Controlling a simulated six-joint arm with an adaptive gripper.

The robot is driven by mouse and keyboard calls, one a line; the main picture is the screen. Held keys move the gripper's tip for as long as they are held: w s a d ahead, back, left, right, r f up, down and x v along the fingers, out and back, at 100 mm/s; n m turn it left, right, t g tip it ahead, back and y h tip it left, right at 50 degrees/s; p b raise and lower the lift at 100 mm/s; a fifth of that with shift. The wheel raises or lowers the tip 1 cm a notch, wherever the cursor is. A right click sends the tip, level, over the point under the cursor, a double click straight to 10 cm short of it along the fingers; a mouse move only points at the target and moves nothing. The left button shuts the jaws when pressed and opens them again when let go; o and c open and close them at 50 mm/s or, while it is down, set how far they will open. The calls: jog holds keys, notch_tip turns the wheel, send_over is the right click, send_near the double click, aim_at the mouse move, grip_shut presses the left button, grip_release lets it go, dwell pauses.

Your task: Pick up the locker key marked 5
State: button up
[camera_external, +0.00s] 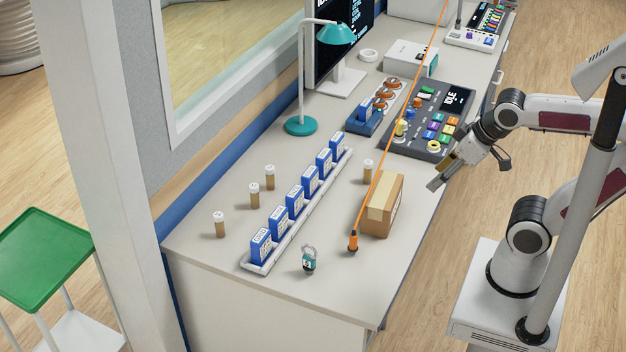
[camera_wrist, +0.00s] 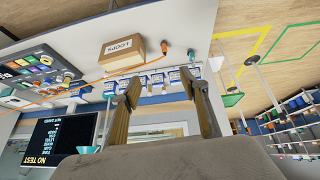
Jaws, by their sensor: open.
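A small teal tag with a pale ring (camera_external: 309,262), which looks like the locker key, is on the desk near its front end, to the right of the white rack. Its marking is too small to read surely. My gripper (camera_external: 440,175) is open and empty, in the air at the desk's right edge, beyond the cardboard box and well apart from the key. Its two fingers (camera_wrist: 160,78) show spread in the wrist view.
A cardboard box (camera_external: 382,205) stands between my gripper and the key. An orange cable ends at an orange plug (camera_external: 352,241) beside it. A white rack (camera_external: 318,205) holds several blue boxes. Brown bottles (camera_external: 219,225) stand around it. A control panel (camera_external: 432,118) lies farther back.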

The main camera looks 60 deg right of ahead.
jog(key=w+d+r+n+t+h, duration=0.1)
jog(key=w+d+r+t, duration=0.2)
jog(key=w, duration=0.8)
jog(key=w+d+r+n+t+h, duration=0.15)
jog(key=w+d, duration=0.25)
jog(key=w, duration=0.7)
jog(key=w+a+f+n+t+y, duration=0.1)
jog(key=w+f+n+y, duration=0.15)
jog(key=w, duration=0.55)
jog(key=w+a+f+n+t+y, duration=0.1)
jog(key=w+a+f+n, duration=0.15)
jog(key=w, duration=0.55)
jog(key=w+a+f+n+g+y, duration=0.2)
jog(key=w+a+f+n+y, duration=0.15)
jog(key=f, duration=0.35)
jog(key=n+g+y, duration=0.6)
jog(key=g+y, duration=0.3)
jog(key=y, duration=0.1)
send_near(309, 259)
jog(key=shift+h, duration=0.25)
jog(key=x, duration=0.4)
jog(key=shift+w+d+f, duration=0.15)
jog(key=shift+w+f, duration=0.1)
jog(key=shift+f, duration=0.15)
